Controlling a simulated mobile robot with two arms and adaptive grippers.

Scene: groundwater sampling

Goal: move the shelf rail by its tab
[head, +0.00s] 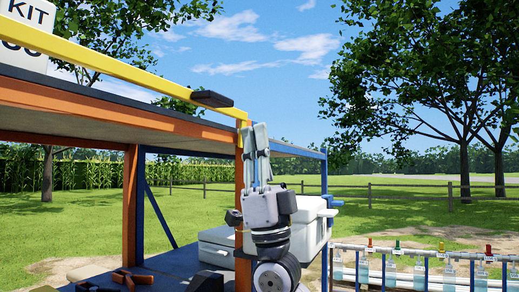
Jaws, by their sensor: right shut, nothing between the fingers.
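The yellow shelf rail (120,62) runs along the front edge of the upper shelf (60,100), from the top left to the orange corner post. Its dark tab (212,98) sits on the rail near the right end. My right gripper (256,128) points up, its light grey fingers shut and empty. In the picture it is just right of the rail's end and below and right of the tab. I cannot tell whether it touches the rail or post. My left gripper is not in view.
The orange post (240,190) stands right behind my right gripper. White cases (215,248) sit on the lower blue deck, partly hidden by my arm. An orange-and-black tool (130,278) lies at lower left. A rack of bottles with coloured caps (420,265) stands at lower right.

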